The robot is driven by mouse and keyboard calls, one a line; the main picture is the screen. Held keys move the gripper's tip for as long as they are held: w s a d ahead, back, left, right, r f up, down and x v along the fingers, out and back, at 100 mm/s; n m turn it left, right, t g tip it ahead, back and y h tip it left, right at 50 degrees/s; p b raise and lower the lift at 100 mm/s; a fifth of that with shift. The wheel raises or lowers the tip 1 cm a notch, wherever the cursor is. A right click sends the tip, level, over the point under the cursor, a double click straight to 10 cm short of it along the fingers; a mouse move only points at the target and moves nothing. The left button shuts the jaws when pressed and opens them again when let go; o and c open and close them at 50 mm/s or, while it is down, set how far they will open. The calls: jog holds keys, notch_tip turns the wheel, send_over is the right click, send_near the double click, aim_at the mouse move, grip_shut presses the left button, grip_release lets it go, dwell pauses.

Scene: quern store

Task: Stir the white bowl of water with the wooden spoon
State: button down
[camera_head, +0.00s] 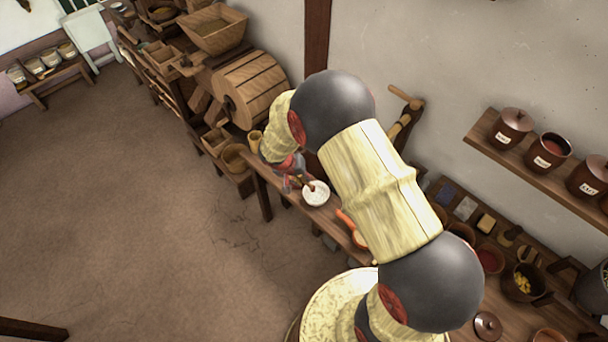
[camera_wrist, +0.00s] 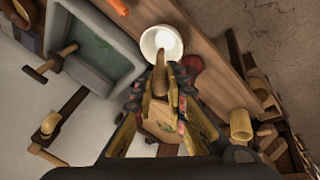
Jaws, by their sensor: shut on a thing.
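The white bowl (camera_head: 316,193) stands on the wooden bench near its far end. In the wrist view the bowl (camera_wrist: 161,44) is just beyond my fingertips. Whether the spoon's tip is in the water cannot be told. My arm hides part of the bench.
An orange-handled item (camera_head: 346,219) lies on the bench right of the bowl. A grey basin (camera_wrist: 98,48) is left of the bowl in the wrist view. A wooden drum (camera_head: 250,88) stands beyond the bench. Several jars line a wall shelf (camera_head: 534,155). The floor at left is open.

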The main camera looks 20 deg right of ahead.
jog(key=shift+s+a+f, duration=0.15)
jog(key=shift+a+f, duration=0.1)
jog(key=shift+f, duration=0.4)
jog(key=b+x, duration=0.5)
jog(key=b, duration=0.2)
jog(key=shift+d+f, duration=0.15)
jog(key=shift+f, duration=0.15)
jog(key=shift+d+f, duration=0.1)
jog(key=shift+d, duration=0.1)
